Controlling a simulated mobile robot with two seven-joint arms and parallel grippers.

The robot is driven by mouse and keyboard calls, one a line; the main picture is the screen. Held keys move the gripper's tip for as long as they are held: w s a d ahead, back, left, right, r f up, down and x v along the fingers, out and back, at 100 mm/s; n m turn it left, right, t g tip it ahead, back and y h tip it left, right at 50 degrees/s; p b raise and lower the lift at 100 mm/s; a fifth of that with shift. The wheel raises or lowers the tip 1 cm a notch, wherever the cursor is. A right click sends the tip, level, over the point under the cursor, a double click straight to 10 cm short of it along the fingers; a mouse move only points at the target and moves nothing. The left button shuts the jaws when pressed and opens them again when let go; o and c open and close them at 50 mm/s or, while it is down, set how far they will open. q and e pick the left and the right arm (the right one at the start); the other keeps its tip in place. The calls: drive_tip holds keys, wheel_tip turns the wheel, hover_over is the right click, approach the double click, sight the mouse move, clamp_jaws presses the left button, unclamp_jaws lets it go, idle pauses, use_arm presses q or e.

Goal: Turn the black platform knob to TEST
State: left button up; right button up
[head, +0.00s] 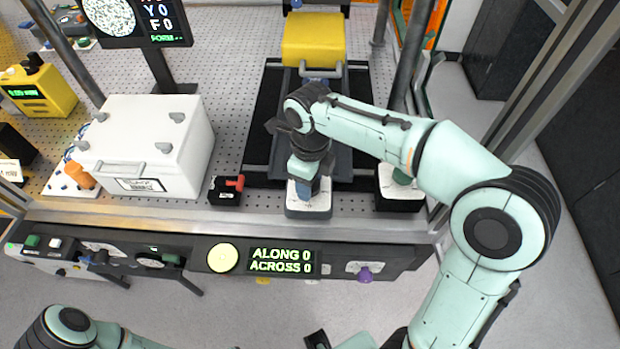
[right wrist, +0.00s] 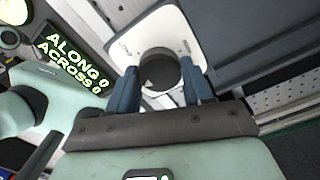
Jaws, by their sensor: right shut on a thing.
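The black platform knob (right wrist: 160,70) is a dark round knob on a white plate (right wrist: 134,30) in the right wrist view. In the head view the white plate (head: 309,208) sits at the front edge of the perforated table. My right gripper (head: 306,188) reaches down over it, and its blue fingers hide the knob there. In the right wrist view the fingers of my right gripper (right wrist: 160,78) stand on both sides of the knob, shut on it. Small marks on the plate are too small to read.
A white box (head: 150,145) and a small black block with a red lever (head: 227,190) stand left of the knob. A yellow block (head: 313,40) is behind it. The front panel carries a display (head: 283,261) reading ALONG 0, ACROSS 0, and a purple knob (head: 366,274).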

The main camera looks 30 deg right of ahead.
drive_tip(key=o, duration=1)
drive_tip(key=shift+o, duration=0.2)
use_arm(q)
drive_tip(key=w+r+p, duration=0.2)
drive_tip(key=r, duration=0.1)
drive_tip(key=shift+w+r+p, duration=0.1)
drive_tip(key=shift+p, duration=0.2)
use_arm(e)
wheel_tip(320, 180, up, 14)
drive_tip(key=shift+f, duration=0.25)
